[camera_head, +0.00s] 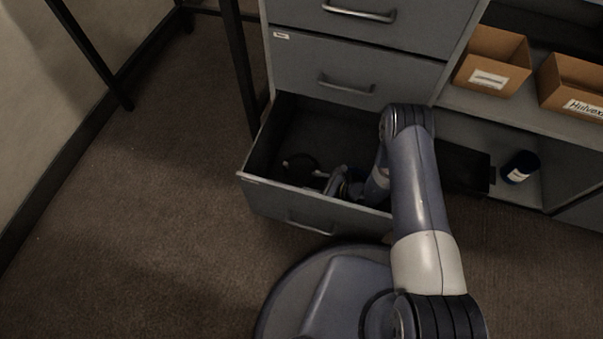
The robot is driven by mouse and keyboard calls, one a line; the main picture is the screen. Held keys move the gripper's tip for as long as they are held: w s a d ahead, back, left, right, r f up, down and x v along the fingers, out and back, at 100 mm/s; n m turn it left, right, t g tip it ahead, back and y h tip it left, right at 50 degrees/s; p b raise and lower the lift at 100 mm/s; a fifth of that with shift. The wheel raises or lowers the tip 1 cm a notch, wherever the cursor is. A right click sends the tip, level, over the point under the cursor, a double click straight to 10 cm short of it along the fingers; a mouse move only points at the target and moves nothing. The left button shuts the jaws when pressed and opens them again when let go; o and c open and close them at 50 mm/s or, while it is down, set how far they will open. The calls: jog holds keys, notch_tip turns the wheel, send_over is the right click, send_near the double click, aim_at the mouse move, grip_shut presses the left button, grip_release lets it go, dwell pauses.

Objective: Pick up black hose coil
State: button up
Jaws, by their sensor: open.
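The black hose coil (301,165) appears as a dark ring with pale spots inside the open bottom drawer (262,143). It is hard to make out against the dark drawer interior. My arm reaches down into the drawer from the right. My gripper (337,184) is low inside the drawer, just right of the coil and near the front wall. It is open, and a small gap seems to lie between it and the coil. My forearm hides the right part of the drawer.
Two closed drawers (345,66) are above the open one. Cardboard boxes (493,60) stand on the shelf at right, with a dark cylinder (520,167) on the lower shelf. A dark table leg (240,70) is close to the drawer's left side. Carpet at left is clear.

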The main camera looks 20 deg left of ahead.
aim_at(295, 180)
jog(key=b+x, duration=0.1)
jog(key=x, duration=0.3)
jog(key=s+b+x, duration=0.1)
jog(key=x, duration=0.1)
jog(key=shift+w+a+b, duration=0.1)
jog(key=shift+a+b, duration=0.25)
jog(key=shift+a, duration=0.05)
jog(key=shift+c, duration=0.4)
grip_shut()
